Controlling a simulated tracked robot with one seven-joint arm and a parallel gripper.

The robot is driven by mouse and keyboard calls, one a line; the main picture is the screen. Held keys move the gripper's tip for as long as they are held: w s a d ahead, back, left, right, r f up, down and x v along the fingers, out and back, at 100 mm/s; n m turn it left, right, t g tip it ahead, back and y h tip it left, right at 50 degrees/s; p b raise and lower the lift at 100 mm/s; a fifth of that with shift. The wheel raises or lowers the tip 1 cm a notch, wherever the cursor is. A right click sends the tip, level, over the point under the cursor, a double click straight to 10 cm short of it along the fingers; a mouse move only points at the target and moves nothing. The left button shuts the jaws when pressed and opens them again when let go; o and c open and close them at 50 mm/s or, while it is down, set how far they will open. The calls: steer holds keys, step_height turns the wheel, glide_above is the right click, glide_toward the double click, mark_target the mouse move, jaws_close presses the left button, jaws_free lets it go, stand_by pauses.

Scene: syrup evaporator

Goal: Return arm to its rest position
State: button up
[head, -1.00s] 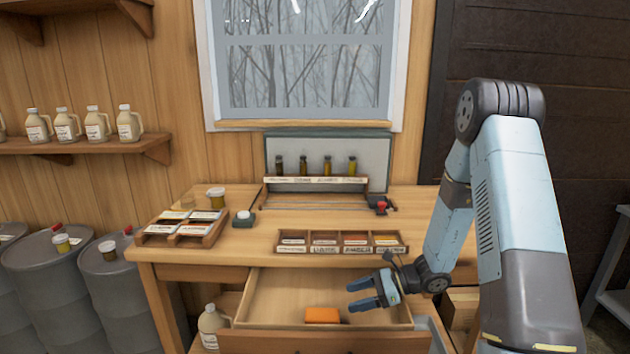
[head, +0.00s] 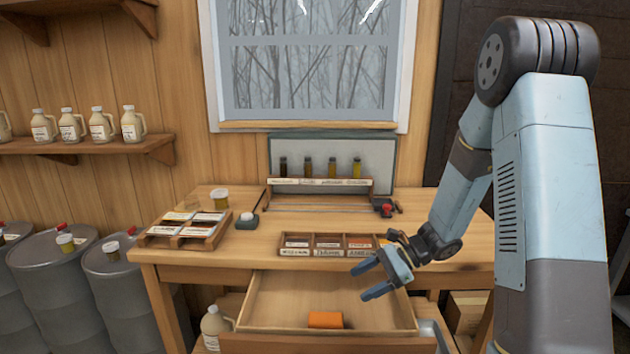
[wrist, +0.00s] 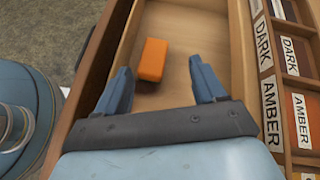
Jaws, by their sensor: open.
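My arm (head: 555,170) stands at the right in the head view, bent over the right part of the bench. My gripper (head: 368,280) is open and empty, above the right side of the pulled-out drawer. In the wrist view my gripper (wrist: 160,92) shows both blue fingers apart with nothing between them. An orange block (head: 326,320) lies on the drawer floor, apart from the fingers. It also shows in the wrist view (wrist: 152,60), beyond the fingertips.
The open drawer (head: 262,300) juts from the wooden bench (head: 170,257). A compartment tray (head: 300,252) labelled DARK and AMBER sits close behind the gripper. A tray of cards (head: 163,242) and a jar (head: 219,199) stand at left. Barrels (head: 50,262) stand on the floor.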

steer(key=s+d+r+n+t+h, duration=0.2)
steer(key=s+d+r+n+h, duration=0.1)
steer(key=s+r, duration=0.4)
steer(key=s+d+r+n+t+h, duration=0.2)
steer(key=s+d+r+n+h, duration=0.2)
steer(key=r, duration=0.5)
steer(key=s+d+r+n+t+h, duration=0.2)
steer(key=s+d+r+n+h, duration=0.1)
steer(key=s+r+n, duration=0.4)
steer(key=shift+s+d+r+t+h, duration=0.35)
steer(key=shift+s+r+h, duration=0.5)
steer(key=shift+s, duration=0.95)
